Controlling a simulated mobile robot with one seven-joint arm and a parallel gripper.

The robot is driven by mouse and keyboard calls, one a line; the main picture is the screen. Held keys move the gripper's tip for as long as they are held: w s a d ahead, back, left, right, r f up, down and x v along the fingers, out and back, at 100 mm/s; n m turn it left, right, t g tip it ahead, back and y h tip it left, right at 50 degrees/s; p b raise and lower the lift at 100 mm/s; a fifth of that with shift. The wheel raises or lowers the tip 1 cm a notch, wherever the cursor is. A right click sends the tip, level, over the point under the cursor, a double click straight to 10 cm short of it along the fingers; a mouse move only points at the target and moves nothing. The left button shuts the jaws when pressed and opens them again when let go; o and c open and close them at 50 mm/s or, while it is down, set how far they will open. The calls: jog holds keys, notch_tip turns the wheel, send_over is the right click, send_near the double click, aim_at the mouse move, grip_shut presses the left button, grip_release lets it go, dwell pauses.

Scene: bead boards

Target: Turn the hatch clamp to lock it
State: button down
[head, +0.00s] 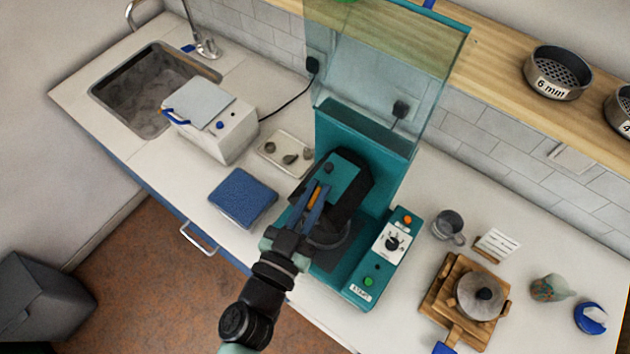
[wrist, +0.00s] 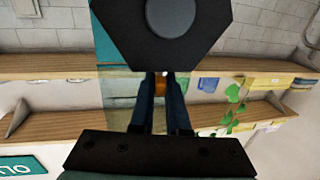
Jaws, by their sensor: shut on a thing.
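A teal machine (head: 336,278) stands on the counter. In it sits a dark drum with a teal plate (head: 345,172) on top; in the wrist view the drum (wrist: 120,14) is a black many-sided block with a round grey disc. My gripper (head: 319,193) reaches over the drum's front from below. Its blue fingers are shut on a small orange piece (head: 314,207), which I take to be the hatch clamp. The orange piece also shows between the fingertips in the wrist view (wrist: 160,84). The fingers hide much of it, so I cannot tell its turn angle.
A clear lid (head: 395,65) stands raised behind the drum. A control panel (head: 391,243) is at the machine's right. A blue pad (head: 243,197) and a tray with stones (head: 272,158) lie left. A pot (head: 480,296) sits on a wooden board at right.

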jog(key=shift+m+g+h+p, duration=0.45)
jog(key=shift+m+g+h, duration=0.55)
jog(key=shift+h, duration=0.5)
jog(key=c, duration=0.9)
grip_release()
jog(key=shift+f, duration=0.1)
jog(key=b+v, duration=0.4)
jog(key=v, duration=0.9)
jog(key=shift+b, duration=0.4)
jog(key=shift+w, duration=0.1)
